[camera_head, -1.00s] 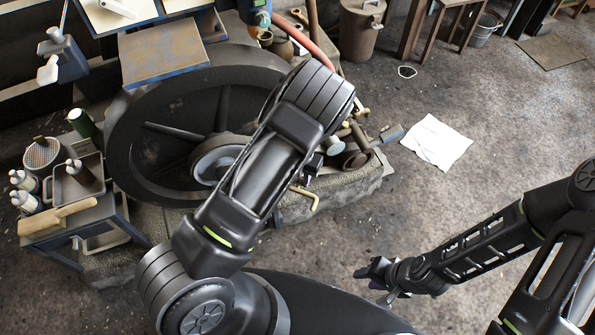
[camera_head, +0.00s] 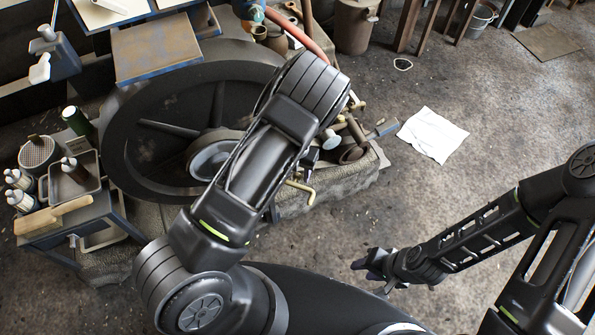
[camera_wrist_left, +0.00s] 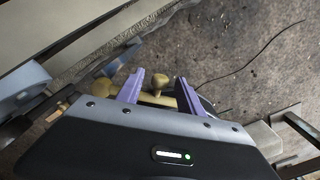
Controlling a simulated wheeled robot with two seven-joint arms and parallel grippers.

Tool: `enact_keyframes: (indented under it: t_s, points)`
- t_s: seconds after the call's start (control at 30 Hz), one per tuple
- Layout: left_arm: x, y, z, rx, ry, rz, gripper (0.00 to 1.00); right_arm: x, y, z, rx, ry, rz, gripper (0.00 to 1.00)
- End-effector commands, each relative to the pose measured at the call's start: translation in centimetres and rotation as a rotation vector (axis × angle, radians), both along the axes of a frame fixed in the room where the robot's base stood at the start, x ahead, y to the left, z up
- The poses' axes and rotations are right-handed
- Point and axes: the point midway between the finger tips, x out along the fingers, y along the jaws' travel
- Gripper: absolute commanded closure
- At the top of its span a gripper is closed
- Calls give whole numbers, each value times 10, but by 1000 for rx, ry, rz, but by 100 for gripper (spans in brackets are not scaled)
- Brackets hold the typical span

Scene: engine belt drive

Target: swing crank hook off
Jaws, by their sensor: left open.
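A brass-yellow bent rod (camera_head: 302,190), which looks like the crank hook, sticks out at the front of the engine base in the head view. My left gripper (camera_head: 308,160) is just above and beside it, largely hidden behind my own forearm. In the left wrist view, my left gripper's two purple fingers (camera_wrist_left: 160,88) are spread apart. A brass-coloured piece with a rounded knob (camera_wrist_left: 158,99) shows between and beyond them; whether it is touched I cannot tell. My right gripper (camera_head: 374,265) hangs over bare floor at the lower right, apart from the engine; its jaw gap is unclear.
A large dark flywheel (camera_head: 140,165) and a smaller pulley (camera_head: 206,160) stand behind my left arm. A stone base (camera_head: 345,185) carries pipes and fittings. A side cart (camera_head: 68,222) with bottles stands at left. White paper (camera_head: 432,135) lies on open floor at right.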

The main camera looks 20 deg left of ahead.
Motion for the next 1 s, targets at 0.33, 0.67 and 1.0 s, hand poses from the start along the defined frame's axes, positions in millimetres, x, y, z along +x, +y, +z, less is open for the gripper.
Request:
enact_keyframes:
  t_s: [0.33, 0.67, 1.0]
  points:
    - [1, -1, 32, 0, -2, -2, 56, 0, 0, 4, 0, 0, 0, 64]
    - [0, 0, 76, 0, 0, 0, 56, 0, 0, 10, 0, 0, -1, 64]
    - [0, 0, 78, 0, 1, 0, 56, 0, 0, 9, 0, 0, -1, 64]
